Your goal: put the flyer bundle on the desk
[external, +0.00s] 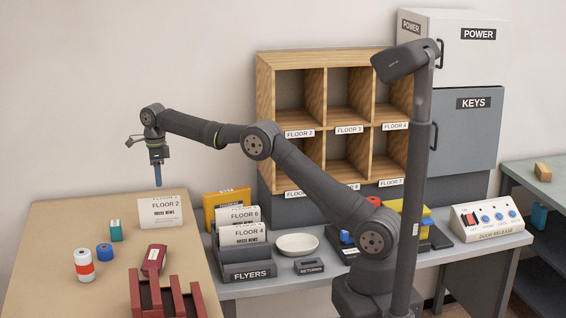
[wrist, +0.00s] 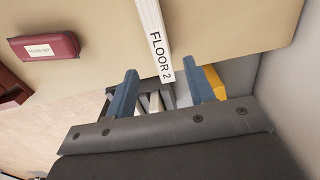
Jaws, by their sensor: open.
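A white flyer bundle (external: 160,212) labelled "FLOOR 2" stands on the tan desk (external: 60,225) at its far right side. My gripper (external: 158,185) points down just above the bundle's top edge, apart from it in the external view. In the wrist view, the blue fingers of my gripper (wrist: 170,72) are spread open. The bundle (wrist: 153,35) shows edge-on between and beyond them, with nothing held. The bundle's lower part is hidden in the wrist view. More white bundles, labelled "FLOOR 6" (external: 238,214) and "FLOOR 4" (external: 248,233), stand in the grey flyers holder (external: 250,273).
On the desk are a teal box (external: 116,230), a blue roll (external: 104,252), a white-and-red cylinder (external: 84,265), a dark red case (external: 154,260) and a red slotted rack (external: 165,300). Wooden pigeonholes (external: 300,58) stand behind the grey counter. The desk's left side is clear.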

